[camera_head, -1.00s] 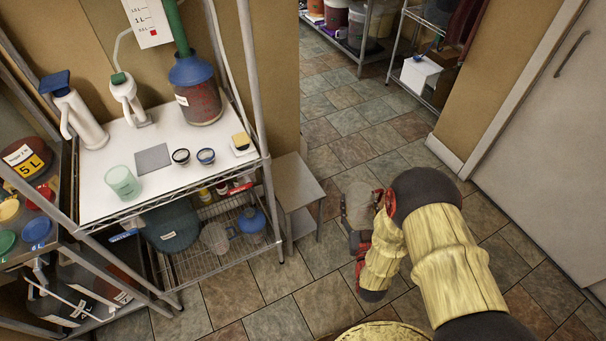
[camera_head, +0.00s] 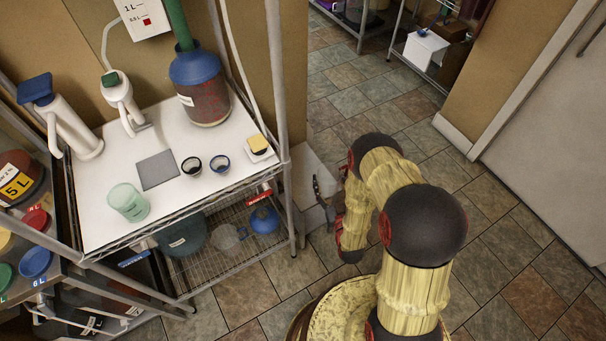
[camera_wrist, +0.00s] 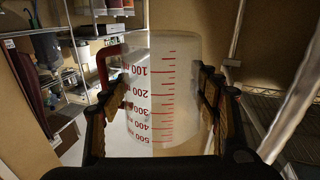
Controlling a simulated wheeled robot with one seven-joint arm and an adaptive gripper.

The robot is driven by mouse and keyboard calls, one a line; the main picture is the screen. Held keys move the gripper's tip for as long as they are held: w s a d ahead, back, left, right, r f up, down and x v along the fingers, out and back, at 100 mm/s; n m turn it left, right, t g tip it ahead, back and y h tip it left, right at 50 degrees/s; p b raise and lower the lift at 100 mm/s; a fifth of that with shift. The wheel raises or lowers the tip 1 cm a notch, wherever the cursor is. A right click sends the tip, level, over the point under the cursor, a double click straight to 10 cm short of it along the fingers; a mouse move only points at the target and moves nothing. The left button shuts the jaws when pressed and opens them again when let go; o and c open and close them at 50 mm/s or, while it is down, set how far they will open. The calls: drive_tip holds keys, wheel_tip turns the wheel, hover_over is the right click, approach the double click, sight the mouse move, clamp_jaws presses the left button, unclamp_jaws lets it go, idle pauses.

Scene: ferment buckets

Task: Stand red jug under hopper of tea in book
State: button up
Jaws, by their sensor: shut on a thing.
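In the wrist view, the clear jug (camera_wrist: 165,95) with a red handle (camera_wrist: 108,65) and red scale marks sits between the fingers of my gripper (camera_wrist: 157,90), which is shut on it. The 100 mark shows above the 500 mark in that picture. In the head view, my gripper (camera_head: 325,190) is beside the small side table, partly hidden by my arm. The jug is hard to make out there. I cannot tell which container is the tea hopper. A blue-topped vessel with dark red contents (camera_head: 207,95) stands on the white counter. No book is recognisable.
Floor is clear behind my arm.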

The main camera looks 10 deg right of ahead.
drive_tip(key=shift+d+f, duration=0.2)
drive_tip(key=shift+f, duration=0.5)
drive_tip(key=w+f+b, duration=0.2)
drive_tip(key=w+f, duration=0.1)
drive_tip(key=w, duration=0.1)
drive_tip(key=w+f+b, duration=0.2)
drive_tip(key=w+f, duration=0.1)
drive_tip(key=w, duration=0.2)
drive_tip(key=w+a+f+b, duration=0.1)
drive_tip(key=w+f+b, duration=0.1)
drive_tip(key=w+f, duration=0.1)
drive_tip(key=shift+w+f, duration=0.35)
drive_tip(key=shift+w, duration=0.3)
drive_tip(key=shift+w+f+b, duration=0.2)
drive_tip(key=shift+f+b, duration=0.85)
drive_tip(key=shift+f, duration=0.65)
drive_tip(key=shift+f, duration=0.1)
drive_tip(key=shift+f, duration=0.1)
drive_tip(key=o, duration=1.2)
drive_tip(key=shift+c, duration=0.2)
